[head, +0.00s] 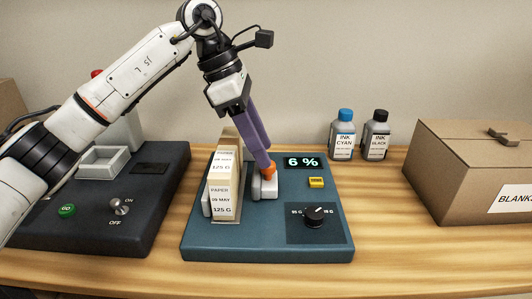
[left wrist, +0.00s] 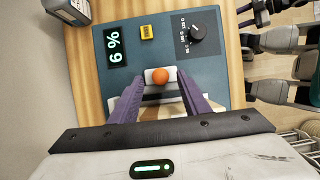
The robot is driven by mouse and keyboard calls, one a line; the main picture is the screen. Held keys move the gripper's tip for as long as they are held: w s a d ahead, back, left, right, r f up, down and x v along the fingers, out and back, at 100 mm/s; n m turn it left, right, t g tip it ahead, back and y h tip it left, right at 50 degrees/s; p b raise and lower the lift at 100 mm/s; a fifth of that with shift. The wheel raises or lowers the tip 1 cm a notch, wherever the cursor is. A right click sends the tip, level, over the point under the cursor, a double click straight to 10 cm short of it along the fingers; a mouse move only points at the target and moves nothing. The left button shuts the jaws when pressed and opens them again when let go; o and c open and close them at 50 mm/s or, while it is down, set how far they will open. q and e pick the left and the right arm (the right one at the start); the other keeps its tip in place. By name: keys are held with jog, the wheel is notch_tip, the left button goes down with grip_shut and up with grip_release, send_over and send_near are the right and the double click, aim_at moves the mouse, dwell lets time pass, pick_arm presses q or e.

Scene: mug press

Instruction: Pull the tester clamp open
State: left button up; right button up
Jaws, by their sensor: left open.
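The tester (head: 200,245) is a blue base with a "6 %" display (head: 303,162). It also shows in the left wrist view (left wrist: 215,62). On its left part an upright paper block (head: 223,185), labelled 125 G, stands beside the light grey clamp block (head: 266,188). The clamp has an orange knob (head: 270,171), which in the left wrist view (left wrist: 160,76) lies between the purple fingertips. My left gripper (head: 267,168) reaches down to the knob with fingers apart, one on each side. Contact with the knob cannot be told.
A dark machine (head: 150,205) with a green GO button and ON/OFF switch stands at left. The tester carries a yellow button (head: 316,182) and black dial (head: 314,216). Cyan (head: 342,138) and black (head: 376,138) ink bottles and a cardboard box (head: 465,180) stand to the right.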

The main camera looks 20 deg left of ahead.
pick_arm(q)
jog(key=v, duration=0.7)
jog(key=shift+p, duration=0.45)
